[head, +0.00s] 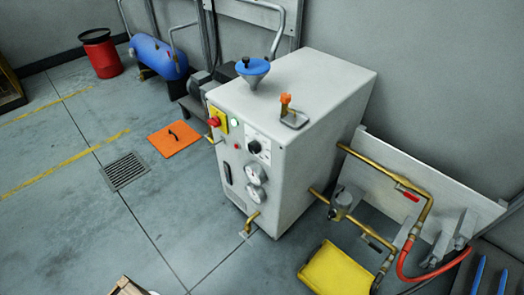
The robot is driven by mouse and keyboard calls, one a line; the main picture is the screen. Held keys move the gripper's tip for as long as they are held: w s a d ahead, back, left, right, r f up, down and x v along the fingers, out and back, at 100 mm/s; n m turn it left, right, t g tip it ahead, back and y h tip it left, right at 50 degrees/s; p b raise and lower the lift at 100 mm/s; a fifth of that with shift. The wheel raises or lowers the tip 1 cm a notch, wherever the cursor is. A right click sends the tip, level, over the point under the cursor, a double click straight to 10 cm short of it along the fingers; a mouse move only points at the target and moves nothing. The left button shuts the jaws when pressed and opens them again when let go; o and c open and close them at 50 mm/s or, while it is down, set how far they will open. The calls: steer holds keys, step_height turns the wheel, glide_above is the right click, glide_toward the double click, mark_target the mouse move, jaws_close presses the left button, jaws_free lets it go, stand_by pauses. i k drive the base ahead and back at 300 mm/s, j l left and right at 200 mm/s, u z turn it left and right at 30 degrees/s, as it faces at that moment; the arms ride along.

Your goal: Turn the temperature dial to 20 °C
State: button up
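The temperature dial appears to be the black round knob (254,146) on a white plate on the front of the grey cabinet (320,85). The plate has small marks around the knob, too small to read, so I cannot tell its setting. Two round white gauges (254,173) sit below it, one above the other. My gripper is not in view.
A red button on yellow (215,120) is left of the dial. Brass pipes (375,178) and a yellow tray (338,270) are right of the cabinet. An orange plate (174,139) and a drain grate (126,171) lie left. Floor in front is mostly clear.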

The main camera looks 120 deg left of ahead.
mark_target(253, 146)
steer(key=u, duration=3.55)
steer(key=l+u, duration=0.15)
steer(key=l, duration=0.6)
steer(key=l+u, duration=0.15)
steer(key=l, duration=0.55)
steer(key=k, duration=0.05)
